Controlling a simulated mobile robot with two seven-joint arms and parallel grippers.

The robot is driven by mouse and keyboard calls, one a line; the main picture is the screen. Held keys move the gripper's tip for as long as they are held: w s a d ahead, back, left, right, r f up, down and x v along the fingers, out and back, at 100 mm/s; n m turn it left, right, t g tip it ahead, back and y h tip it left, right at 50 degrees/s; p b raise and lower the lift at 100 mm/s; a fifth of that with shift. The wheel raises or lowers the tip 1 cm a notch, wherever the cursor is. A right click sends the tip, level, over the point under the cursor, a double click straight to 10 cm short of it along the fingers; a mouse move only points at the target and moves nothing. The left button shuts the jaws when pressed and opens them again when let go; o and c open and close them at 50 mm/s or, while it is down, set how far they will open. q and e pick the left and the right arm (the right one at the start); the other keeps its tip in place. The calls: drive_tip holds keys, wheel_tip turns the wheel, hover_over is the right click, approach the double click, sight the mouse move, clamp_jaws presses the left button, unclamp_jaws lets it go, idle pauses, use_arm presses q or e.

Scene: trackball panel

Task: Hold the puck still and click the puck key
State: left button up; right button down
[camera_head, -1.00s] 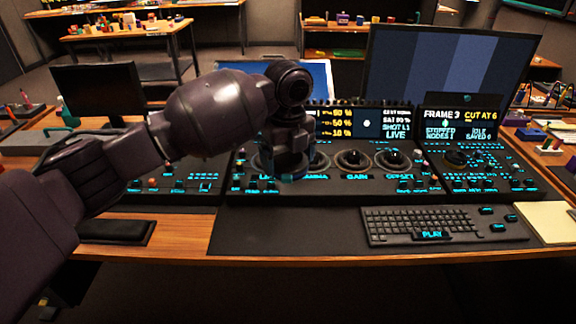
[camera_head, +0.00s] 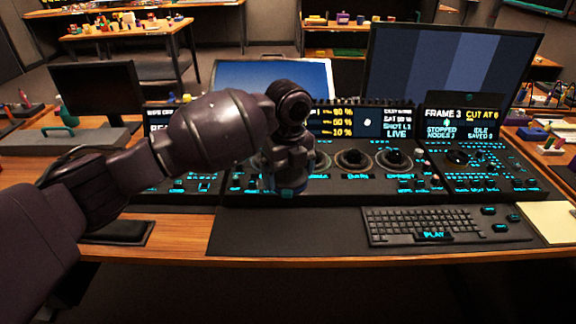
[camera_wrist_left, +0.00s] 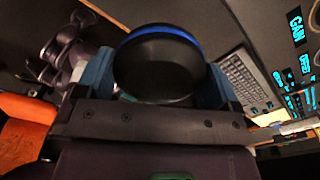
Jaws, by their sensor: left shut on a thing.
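My left gripper (camera_head: 288,185) reaches in from the left, pointing down near the front edge of the control panel (camera_head: 345,193). The left wrist view shows it shut, its blue fingers on either side of a dark round piece (camera_wrist_left: 158,72) with a blue band, which looks like the puck. In the head view the gripper largely hides the puck and the panel behind it. I cannot tell whether the puck rests on a surface. I cannot make out which key is the puck key. My right gripper is not in view.
A keyboard (camera_head: 435,226) with a PLAY label lies right of my left gripper. Dark ringed trackballs (camera_head: 356,160) and lit keys fill the panel behind. Monitors stand at the back. The dark desk mat (camera_head: 290,235) in front of the gripper is clear.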

use_arm(q)
drive_tip(key=b, duration=0.1)
approach(288, 229)
drive_tip(key=shift+f+b, duration=1)
drive_tip(key=shift+f, duration=2.25)
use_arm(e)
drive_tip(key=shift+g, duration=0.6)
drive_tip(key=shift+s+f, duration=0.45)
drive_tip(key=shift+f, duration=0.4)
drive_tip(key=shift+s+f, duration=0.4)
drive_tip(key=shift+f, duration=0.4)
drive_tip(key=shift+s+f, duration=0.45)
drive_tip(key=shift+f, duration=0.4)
use_arm(q)
drive_tip(key=shift+f, duration=0.3)
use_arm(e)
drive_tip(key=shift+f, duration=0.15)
